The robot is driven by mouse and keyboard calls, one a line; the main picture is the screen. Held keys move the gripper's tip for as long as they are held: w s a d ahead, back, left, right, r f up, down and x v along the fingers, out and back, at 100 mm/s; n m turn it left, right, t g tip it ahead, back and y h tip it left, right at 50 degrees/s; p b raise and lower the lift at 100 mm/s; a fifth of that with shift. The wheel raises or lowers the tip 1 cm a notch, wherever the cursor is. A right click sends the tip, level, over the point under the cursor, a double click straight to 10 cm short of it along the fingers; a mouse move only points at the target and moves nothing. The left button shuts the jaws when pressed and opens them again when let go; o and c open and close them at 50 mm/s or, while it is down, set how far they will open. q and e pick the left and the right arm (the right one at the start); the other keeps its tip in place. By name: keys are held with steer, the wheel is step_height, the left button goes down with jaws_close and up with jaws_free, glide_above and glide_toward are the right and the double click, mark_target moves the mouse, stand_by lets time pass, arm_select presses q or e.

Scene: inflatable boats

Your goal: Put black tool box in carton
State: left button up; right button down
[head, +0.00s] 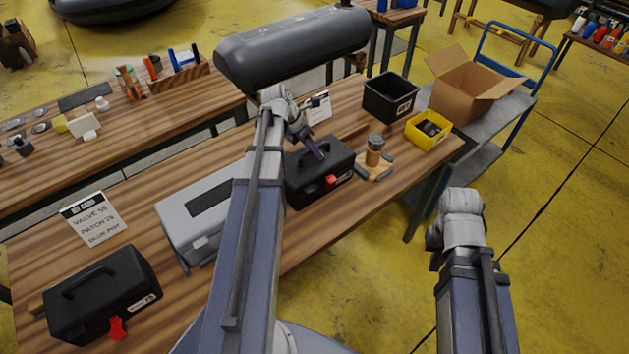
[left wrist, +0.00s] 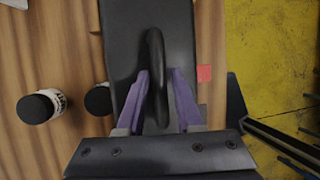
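A black tool box (head: 320,172) with a red latch stands on the wooden bench in the middle of the head view. My left gripper (head: 316,152) is over it, pointing down. In the left wrist view, the purple fingers of my left gripper (left wrist: 162,100) stand on either side of the tool box's black handle (left wrist: 157,75), with a gap still visible beside it. A second black tool box (head: 100,295) with a red latch is at the bench's near left. The open brown carton (head: 462,92) stands on a cart at the right. My right arm's fingers are hidden.
A grey case (head: 195,215) lies left of my left arm. A black bin (head: 390,97), a yellow bin (head: 428,129) and a jar (head: 375,150) stand towards the carton. The blue-handled cart (head: 487,125) adjoins the bench's right end. A dark grey cylinder (head: 290,50) is behind.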

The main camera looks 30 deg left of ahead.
arm_select(q)
steer(key=shift+c, duration=0.2)
jaws_close()
stand_by(1.1)
